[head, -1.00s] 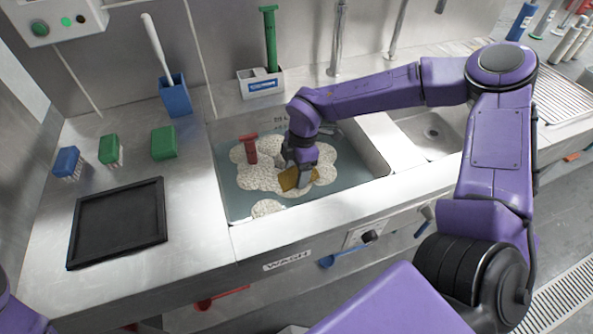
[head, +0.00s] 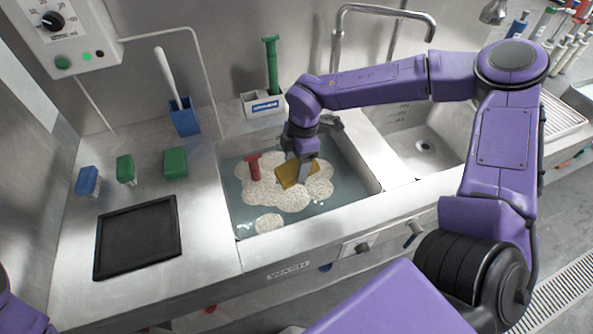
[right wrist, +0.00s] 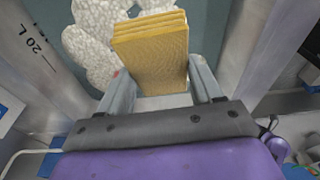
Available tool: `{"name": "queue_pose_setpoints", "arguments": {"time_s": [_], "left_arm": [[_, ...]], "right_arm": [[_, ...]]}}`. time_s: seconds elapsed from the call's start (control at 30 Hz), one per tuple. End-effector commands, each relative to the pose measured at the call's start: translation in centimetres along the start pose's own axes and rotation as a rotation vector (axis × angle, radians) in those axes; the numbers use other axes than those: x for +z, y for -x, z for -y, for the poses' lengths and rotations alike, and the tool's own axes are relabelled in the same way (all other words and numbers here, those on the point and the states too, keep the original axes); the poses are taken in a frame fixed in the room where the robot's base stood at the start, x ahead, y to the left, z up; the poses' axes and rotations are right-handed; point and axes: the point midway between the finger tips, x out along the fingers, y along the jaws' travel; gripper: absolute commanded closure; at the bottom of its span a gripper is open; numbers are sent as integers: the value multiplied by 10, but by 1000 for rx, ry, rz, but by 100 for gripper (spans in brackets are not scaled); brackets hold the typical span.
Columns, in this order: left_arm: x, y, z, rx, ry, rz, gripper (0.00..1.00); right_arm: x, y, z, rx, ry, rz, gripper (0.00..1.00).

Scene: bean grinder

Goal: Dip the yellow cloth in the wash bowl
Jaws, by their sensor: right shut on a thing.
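The yellow cloth (head: 292,174), a folded stack of layers, is held in my right gripper (head: 304,172) over the foam in the wash bowl (head: 232,204). The bowl is a square steel sink with bluish water and white suds (head: 262,196). In the right wrist view the cloth (right wrist: 152,50) stands between the two fingers (right wrist: 160,92), with suds (right wrist: 92,40) beyond it. The cloth appears a little above the suds; the exact gap cannot be told. My left gripper is not in view.
A red-handled thing (head: 254,168) stands in the suds left of the cloth. A second steel basin (head: 428,150) lies to the right. A faucet (head: 336,45) rises behind.

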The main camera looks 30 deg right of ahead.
Motion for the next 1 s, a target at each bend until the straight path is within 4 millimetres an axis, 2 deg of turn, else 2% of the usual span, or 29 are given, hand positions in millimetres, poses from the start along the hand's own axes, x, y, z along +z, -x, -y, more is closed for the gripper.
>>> {"name": "queue_pose_setpoints", "arguments": {"time_s": [0.03, 0.43, 1.0], "left_arm": [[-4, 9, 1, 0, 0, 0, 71], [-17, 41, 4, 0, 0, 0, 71], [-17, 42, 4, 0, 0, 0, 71]], "right_arm": [[-2, 12, 0, 1, 0, 0, 59], [-8, 57, 1, 0, -1, 0, 59], [-9, 60, 1, 0, -1, 0, 59]]}}
